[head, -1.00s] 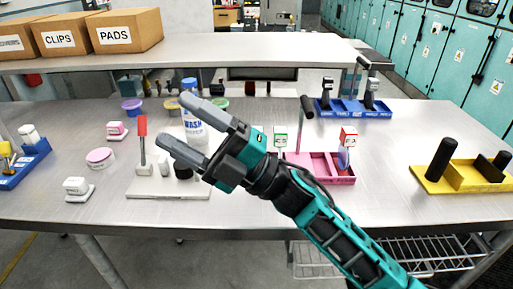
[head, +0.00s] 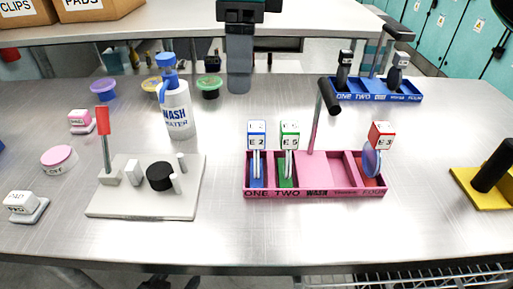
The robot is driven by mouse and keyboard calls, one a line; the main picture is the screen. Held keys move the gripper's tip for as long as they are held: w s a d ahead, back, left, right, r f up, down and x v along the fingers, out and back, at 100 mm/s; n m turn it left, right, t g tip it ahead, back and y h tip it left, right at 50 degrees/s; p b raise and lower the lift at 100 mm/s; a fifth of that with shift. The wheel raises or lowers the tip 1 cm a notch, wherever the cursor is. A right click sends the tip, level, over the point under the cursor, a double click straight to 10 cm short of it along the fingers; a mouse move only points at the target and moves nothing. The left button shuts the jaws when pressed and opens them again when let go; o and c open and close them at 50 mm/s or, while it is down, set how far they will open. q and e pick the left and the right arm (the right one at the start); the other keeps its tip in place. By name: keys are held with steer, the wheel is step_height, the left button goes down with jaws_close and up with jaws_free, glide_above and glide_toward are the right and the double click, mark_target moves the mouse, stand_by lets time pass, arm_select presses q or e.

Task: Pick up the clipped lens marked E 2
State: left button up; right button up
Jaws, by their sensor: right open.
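The clipped lens marked E 2 (head: 257,153) has a blue clip and stands upright in the leftmost compartment, ONE, of the pink rack (head: 318,193). A green-clipped lens marked E 5 (head: 289,153) stands beside it in compartment TWO. A red-clipped lens marked E 3 (head: 379,150) leans in compartment FOUR, at the right end. My right gripper (head: 239,88) points down at the top middle, behind the rack in the picture and apart from E 2. It is open and seen edge-on, with nothing visible in it. My left gripper is out of view.
A white stand with a red-topped post (head: 103,122) and a wash bottle (head: 177,108) are left of the rack. A dark-handled post (head: 318,120) rises from the rack. A blue rack (head: 375,93) is behind right, a yellow fixture (head: 485,195) right.

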glide_above(257, 126)
steer(key=a, duration=0.1)
steer(key=shift+t+h, duration=0.3)
step_height(257, 126, down, 6)
steer(key=shift+s+f+b, duration=0.15)
steer(key=shift+f+b, duration=0.05)
steer(key=shift+b, duration=0.15)
steer(key=f, duration=0.2)
steer(key=d+f, duration=0.1)
steer(key=f, duration=0.2)
steer(key=shift+f, duration=0.25)
jaws_close()
steer(key=shift+r, duration=0.1)
